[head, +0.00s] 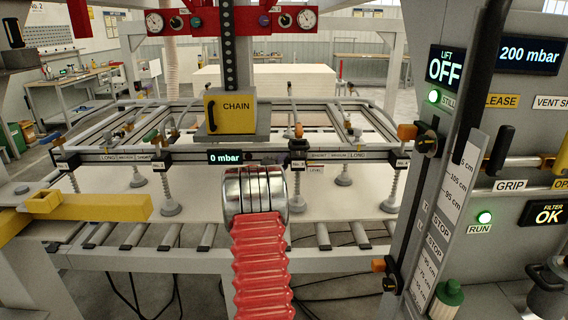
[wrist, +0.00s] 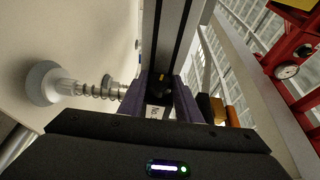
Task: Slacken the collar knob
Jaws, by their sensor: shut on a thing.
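In the wrist view my gripper (wrist: 163,86) has its two dark purple fingers closed around a small black collar knob (wrist: 161,97) on the grey beam. A white label with "No" sits between the fingers just below the knob. In the head view my silver wrist and red sleeve stand in front of the cross-bar, by a collar (head: 298,146) with an orange top. They hide most of my gripper and the knob there. I cannot tell which way the knob is turned.
Spring-mounted suction cups (head: 170,207) hang from the cross-bar above a pale sheet; one cup (wrist: 44,83) is close left of my fingers. A yellow CHAIN box (head: 231,112) hangs above. The right panel (head: 528,120) reads LIFT OFF and 200 mbar; the bar display (head: 226,157) reads 0 mbar.

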